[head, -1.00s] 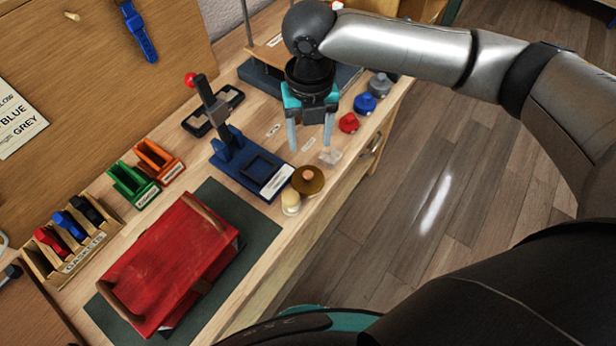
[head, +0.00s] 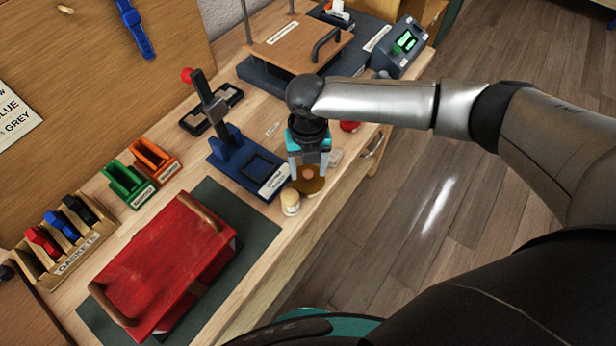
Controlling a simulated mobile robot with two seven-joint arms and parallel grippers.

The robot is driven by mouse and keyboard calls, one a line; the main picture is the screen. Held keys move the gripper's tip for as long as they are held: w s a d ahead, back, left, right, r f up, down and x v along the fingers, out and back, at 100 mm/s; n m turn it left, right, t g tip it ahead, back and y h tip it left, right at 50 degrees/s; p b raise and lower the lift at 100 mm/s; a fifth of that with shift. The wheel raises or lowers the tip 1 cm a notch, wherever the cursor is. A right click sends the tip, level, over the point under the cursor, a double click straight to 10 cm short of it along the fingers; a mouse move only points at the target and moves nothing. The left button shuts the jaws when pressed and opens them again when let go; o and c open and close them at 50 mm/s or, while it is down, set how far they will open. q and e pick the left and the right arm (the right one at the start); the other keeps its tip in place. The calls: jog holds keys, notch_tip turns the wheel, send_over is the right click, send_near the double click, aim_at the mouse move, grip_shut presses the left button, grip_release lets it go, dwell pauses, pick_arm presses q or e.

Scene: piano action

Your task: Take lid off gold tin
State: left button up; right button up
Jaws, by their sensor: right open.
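The gold tin (head: 312,187) is a round, brownish-gold tin with a small orange-tan knob (head: 308,174) on its lid. It stands near the front edge of the workbench. My right gripper (head: 309,172) points down over the tin, with its two grey fingers apart on either side of the knob. The fingers are open, and I cannot tell whether they touch the lid. The gripper hides the back of the tin. My left gripper is not in view.
A small cream-topped jar (head: 290,202) stands close to the tin's left. A blue press (head: 240,160) is behind it. A red toolbox (head: 165,265) lies on a dark green mat (head: 255,235). A red knobbed item (head: 349,126) and a clear piece (head: 335,157) are to the right.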

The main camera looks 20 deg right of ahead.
jog(key=shift+f, duration=0.1)
grip_shut()
dwell(0.4)
